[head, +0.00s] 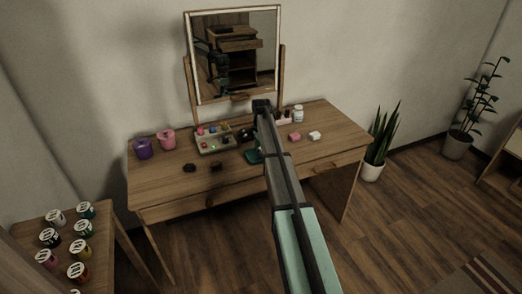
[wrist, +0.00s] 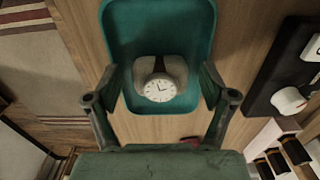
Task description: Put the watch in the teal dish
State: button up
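The watch (wrist: 158,88) has a round white face and a dark strap around a beige cushion-like piece. In the wrist view it lies within the teal dish (wrist: 160,24), near the rim closest to my gripper. My gripper (wrist: 160,80) is over the dish with its fingers spread apart, one on each side of the watch. Gaps show between the fingers and the watch. In the head view only part of the teal dish (head: 252,156) shows beside my arm. My arm hides the watch and the fingertips there.
The wooden vanity table (head: 240,188) holds a tray of small colored items (head: 212,140), a purple pot (head: 142,149), a pink pot (head: 167,139), a pink block (head: 295,136) and a white block (head: 315,135). A mirror (head: 236,55) stands behind.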

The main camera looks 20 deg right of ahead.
jog(key=shift+r, duration=0.1)
notch_tip(320, 180, up, 12)
jog(key=b, duration=0.2)
dwell(0.5)
